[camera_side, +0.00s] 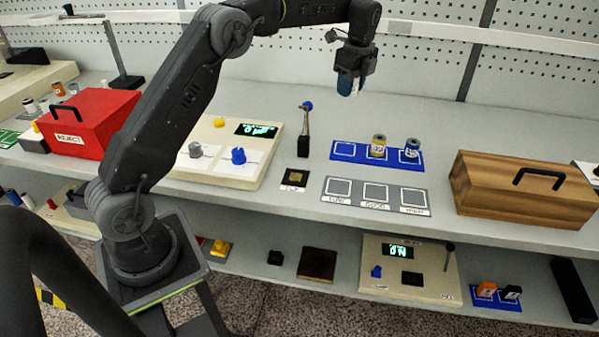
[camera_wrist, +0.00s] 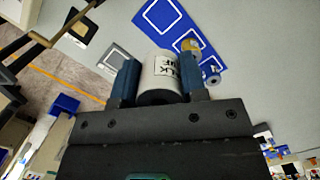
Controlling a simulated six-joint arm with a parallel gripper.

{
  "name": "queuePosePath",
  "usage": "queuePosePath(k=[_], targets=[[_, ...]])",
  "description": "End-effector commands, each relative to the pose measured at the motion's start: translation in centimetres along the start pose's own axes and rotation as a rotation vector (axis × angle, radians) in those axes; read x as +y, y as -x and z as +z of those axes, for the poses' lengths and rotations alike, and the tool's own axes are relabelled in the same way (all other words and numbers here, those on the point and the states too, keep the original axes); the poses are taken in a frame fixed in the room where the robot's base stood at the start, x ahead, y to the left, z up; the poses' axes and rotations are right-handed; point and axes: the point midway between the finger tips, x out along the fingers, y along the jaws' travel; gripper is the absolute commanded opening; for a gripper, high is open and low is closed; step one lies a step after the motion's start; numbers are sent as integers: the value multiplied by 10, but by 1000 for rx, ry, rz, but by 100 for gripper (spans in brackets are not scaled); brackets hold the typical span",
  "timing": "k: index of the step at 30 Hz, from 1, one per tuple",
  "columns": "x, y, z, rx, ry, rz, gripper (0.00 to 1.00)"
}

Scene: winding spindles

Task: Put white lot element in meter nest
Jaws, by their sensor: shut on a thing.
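The white lot element (camera_wrist: 160,72) is a white cylinder with dark lettering and a hollow end, seen in the wrist view between two blue fingertips. My gripper (camera_side: 350,86) is shut on it and holds it high above the shelf, behind and above the blue lot tray (camera_side: 364,158). The cream meter box (camera_side: 214,171) with a lit green display, a grey knob and a blue knob stands left of centre. A small black pad with a gold-brown square (camera_side: 297,178) lies to its right and may be the meter nest; its label is too small to read.
A yellow-banded element (camera_side: 379,146) and a blue-banded element (camera_side: 411,150) stand in the blue tray; its left square is empty. A grey three-square tray (camera_side: 376,192) is empty. A post with a blue ball (camera_side: 305,130) rises near the pad. A wooden box (camera_side: 520,186) and red reject box (camera_side: 90,122) flank the area.

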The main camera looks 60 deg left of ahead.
Motion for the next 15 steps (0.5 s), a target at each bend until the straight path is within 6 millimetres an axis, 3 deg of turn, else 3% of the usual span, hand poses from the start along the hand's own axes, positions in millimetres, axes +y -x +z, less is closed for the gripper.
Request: queuePosePath(k=[11,15], targets=[[40,6,42,-1,4,4,15],[67,8,62,-1,6,3,15]])
